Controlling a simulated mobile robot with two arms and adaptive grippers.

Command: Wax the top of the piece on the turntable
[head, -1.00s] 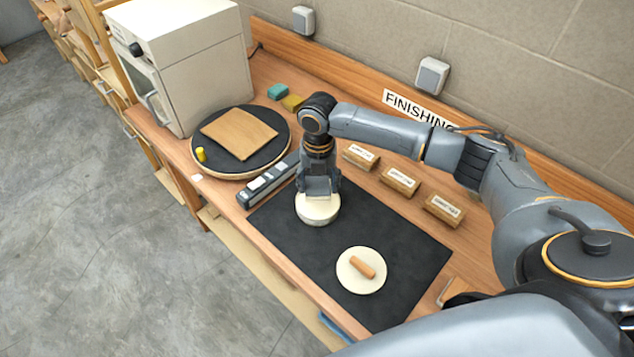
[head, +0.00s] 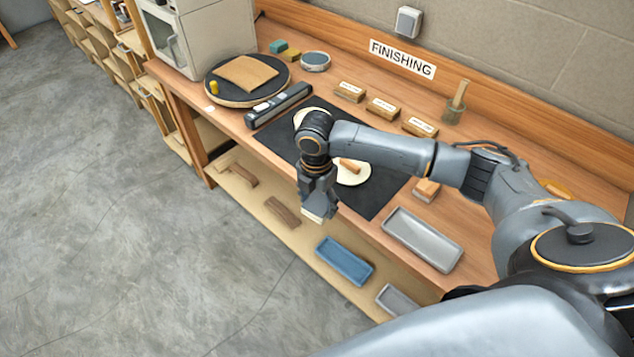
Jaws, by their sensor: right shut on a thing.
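The piece, a square, slightly curved brown wooden panel (head: 246,73), lies on the black-topped round turntable (head: 217,94) at the back left. A small yellow peg (head: 214,87) stands on the turntable's rim. My right gripper (head: 317,203) points down in front of the bench's front edge, well away from the turntable. It is shut on a small pale thing (head: 319,213), mostly hidden by the fingers. A round cream item (head: 301,114) sits on the dark mat (head: 276,134), partly behind my arm. A cream disc (head: 358,178) with a brown stick lies on the mat too. My left gripper is out of view.
A dark bar-shaped tool (head: 279,105) lies between turntable and mat. A round grey-topped tin (head: 315,61) and several labelled blocks (head: 383,107) stand behind. A grey tray (head: 423,239) is at right. A shelf (head: 264,219) below holds wooden pieces and a blue tray (head: 344,261).

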